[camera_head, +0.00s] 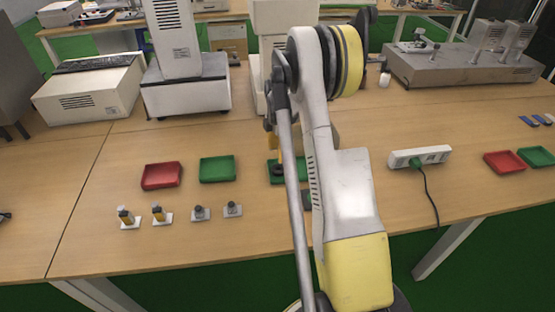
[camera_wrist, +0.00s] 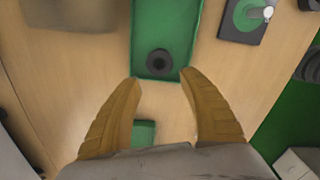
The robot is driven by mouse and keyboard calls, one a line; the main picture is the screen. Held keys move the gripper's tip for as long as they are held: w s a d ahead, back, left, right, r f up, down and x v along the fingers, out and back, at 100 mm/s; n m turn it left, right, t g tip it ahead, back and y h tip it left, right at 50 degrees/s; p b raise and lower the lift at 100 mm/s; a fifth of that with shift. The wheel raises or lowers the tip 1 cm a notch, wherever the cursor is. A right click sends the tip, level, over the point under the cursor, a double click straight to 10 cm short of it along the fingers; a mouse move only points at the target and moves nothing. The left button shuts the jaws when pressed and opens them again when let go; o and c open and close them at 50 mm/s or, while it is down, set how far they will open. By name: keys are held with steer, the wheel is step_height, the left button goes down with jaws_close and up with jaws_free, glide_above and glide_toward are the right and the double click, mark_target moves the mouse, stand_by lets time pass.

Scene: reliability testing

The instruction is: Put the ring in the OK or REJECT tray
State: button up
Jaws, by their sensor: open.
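A dark ring (camera_wrist: 149,64) lies in a green tray (camera_wrist: 176,15) in the wrist view, near the tray's end closest to me. My gripper (camera_wrist: 159,77) is open, its two yellow-brown fingers apart and empty. The ring appears just beyond the fingertips, between their lines. In the head view, my arm hides most of this green tray (camera_head: 273,172) and much of the gripper. A red tray (camera_head: 162,175) and another green tray (camera_head: 217,169) stand to the left, both looking empty. I cannot read which is OK or REJECT.
Several small fixtures (camera_head: 158,214) stand at the front left of the table. A white power strip (camera_head: 419,156) with a cable lies right of my arm. Another red tray (camera_head: 504,162) and green tray (camera_head: 537,158) are far right. Bulky instruments (camera_head: 186,85) line the back.

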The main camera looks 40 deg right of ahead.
steer(key=s+a+r+m+t+h, duration=0.1)
steer(key=s+a+r+m+t, duration=0.15)
steer(key=a+r, duration=0.75)
steer(key=s+a+r+m+t, duration=0.1)
steer(key=s+a+r+m, duration=0.25)
steer(key=a+r, duration=0.6)
steer(key=s+a+r+m+t+y, duration=0.1)
steer(key=s+a+r+m+t, duration=0.2)
steer(key=s+a+m, duration=0.6)
steer(key=s+a+r, duration=0.1)
steer(key=s+a, duration=0.2)
steer(key=s, duration=0.3)
steer(key=shift+s+a+r+t+p, duration=0.15)
steer(key=shift+s+a+t+p, duration=0.05)
steer(key=shift+a+t+p, duration=0.15)
steer(key=shift+d, duration=0.15)
